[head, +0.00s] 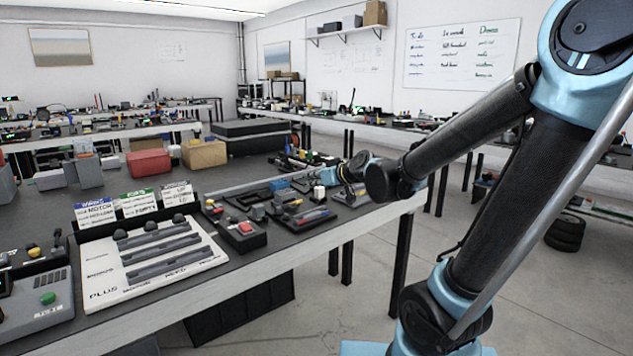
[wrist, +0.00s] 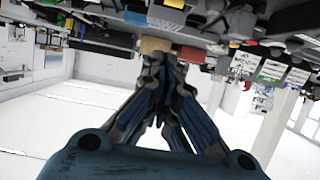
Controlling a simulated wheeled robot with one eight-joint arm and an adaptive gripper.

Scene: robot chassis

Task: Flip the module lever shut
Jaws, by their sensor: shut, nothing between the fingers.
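A white panel (head: 105,293) lies at the front left of the bench in the head view. It bears several long dark bars, with dark round knobs (head: 178,219) near their far ends. I cannot tell for certain which part is the module lever, or whether it is open. My gripper (wrist: 162,65) is shut and empty in the wrist view, with its fingers together. In the head view my arm reaches over the right edge of the bench, and the gripper is well to the right of the panel, apart from it. The fingertips are too small there to make out.
Label cards (head: 138,203) stand behind the panel. A dark box with a red button (head: 242,234) and trays of tools (head: 304,217) lie to its right. A grey console (head: 38,300) is at its left. A red case (head: 149,162) and tan box (head: 204,153) stand farther back.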

